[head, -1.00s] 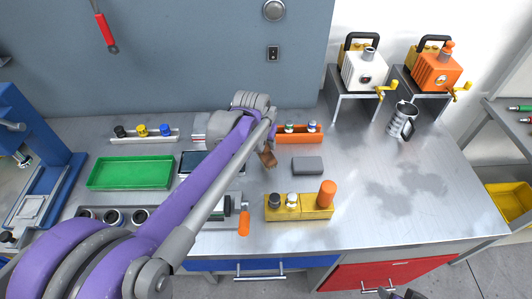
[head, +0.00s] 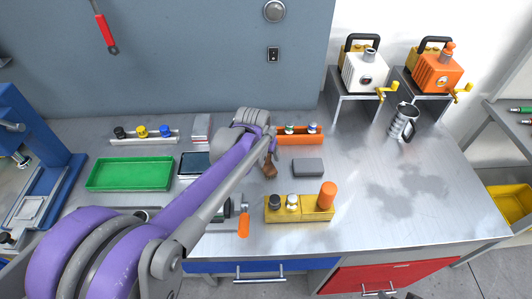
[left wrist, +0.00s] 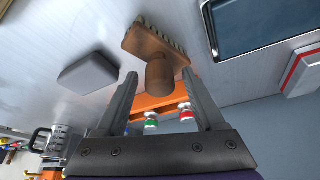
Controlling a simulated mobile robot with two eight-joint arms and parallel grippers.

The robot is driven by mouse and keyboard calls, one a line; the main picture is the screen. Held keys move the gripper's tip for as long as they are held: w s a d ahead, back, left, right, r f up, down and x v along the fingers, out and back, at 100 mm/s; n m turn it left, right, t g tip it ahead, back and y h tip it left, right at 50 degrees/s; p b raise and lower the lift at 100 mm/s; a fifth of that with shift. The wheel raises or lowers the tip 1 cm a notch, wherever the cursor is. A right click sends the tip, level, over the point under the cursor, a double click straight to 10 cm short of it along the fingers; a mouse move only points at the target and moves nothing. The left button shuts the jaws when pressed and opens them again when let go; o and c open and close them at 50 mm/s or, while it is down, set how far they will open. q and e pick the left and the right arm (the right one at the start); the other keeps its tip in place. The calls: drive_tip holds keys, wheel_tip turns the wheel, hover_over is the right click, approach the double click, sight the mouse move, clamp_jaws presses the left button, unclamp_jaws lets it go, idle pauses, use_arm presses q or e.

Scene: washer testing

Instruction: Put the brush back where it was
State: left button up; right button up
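The brush (head: 270,168) has a brown wooden body and sits just left of the grey block on the metal bench. In the left wrist view the brush (left wrist: 157,45) shows its stubby handle toward me and its bristles along the far edge. My left gripper (left wrist: 160,80) has its fingers apart on either side of the handle, with a gap showing on both sides. In the head view the left gripper (head: 269,150) is just above the brush, partly hidden by its arm. Whether the brush touches the bench is hard to tell.
A grey block (head: 308,167) lies right of the brush. An orange rack (head: 299,139) is behind, a yellow rack (head: 300,213) in front. A dark-screened tray (head: 195,165) and green tray (head: 130,174) are left. The bench's right side is mostly clear.

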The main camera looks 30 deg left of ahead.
use_arm(q)
drive_tip(key=shift+s+r, duration=0.1)
drive_tip(key=shift+r, duration=0.25)
drive_tip(key=p+v, duration=0.1)
drive_tip(key=v, duration=1)
drive_tip(key=shift+r, duration=0.3)
drive_tip(key=shift+s, duration=0.1)
